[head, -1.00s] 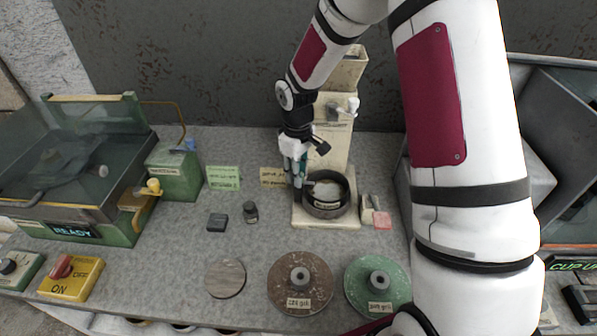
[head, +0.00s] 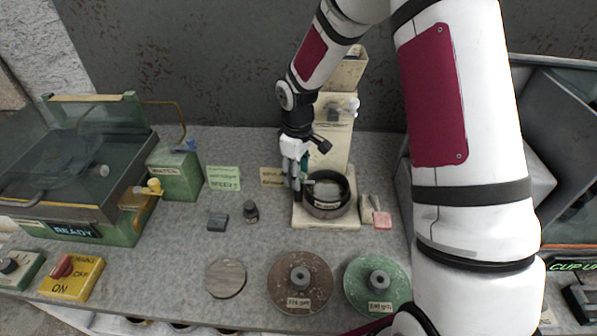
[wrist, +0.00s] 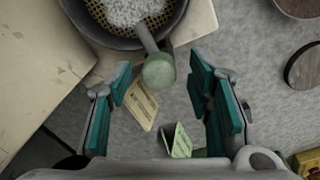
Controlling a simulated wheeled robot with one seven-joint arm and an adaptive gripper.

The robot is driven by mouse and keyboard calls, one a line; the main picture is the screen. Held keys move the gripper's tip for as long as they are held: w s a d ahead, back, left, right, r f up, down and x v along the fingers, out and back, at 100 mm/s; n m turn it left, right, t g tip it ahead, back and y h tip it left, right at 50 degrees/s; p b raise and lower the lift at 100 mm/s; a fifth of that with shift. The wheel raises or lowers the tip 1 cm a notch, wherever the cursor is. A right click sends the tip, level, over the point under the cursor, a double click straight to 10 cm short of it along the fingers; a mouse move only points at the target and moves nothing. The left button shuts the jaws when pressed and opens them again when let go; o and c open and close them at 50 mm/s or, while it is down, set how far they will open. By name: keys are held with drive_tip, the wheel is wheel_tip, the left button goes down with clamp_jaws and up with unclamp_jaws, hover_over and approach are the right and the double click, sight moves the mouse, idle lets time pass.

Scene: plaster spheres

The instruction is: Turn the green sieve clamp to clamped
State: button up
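The sieve (head: 327,206) is a dark round pan on a cream base, with pale grains on its mesh; it also shows at the top of the wrist view (wrist: 105,38). The green sieve clamp (wrist: 158,72) is a short grey lever with a round pale green knob, sticking out from the sieve's rim. My gripper (head: 293,187) is at the left side of the sieve, pointing down. In the wrist view my gripper (wrist: 160,84) is open, with the knob between its teal fingertips and a gap on both sides. I cannot tell how deep the knob sits between them.
A cream column (head: 333,145) stands behind the sieve. Paper labels (head: 272,177) lie to the left. A small dark jar (head: 250,212) and a dark block (head: 217,222) stand on the grey bench. A pink block (head: 382,220) is at right.

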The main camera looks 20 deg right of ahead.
wheel_tip(320, 180, up, 12)
idle(0.6)
drive_tip(key=shift+s+a, duration=0.1)
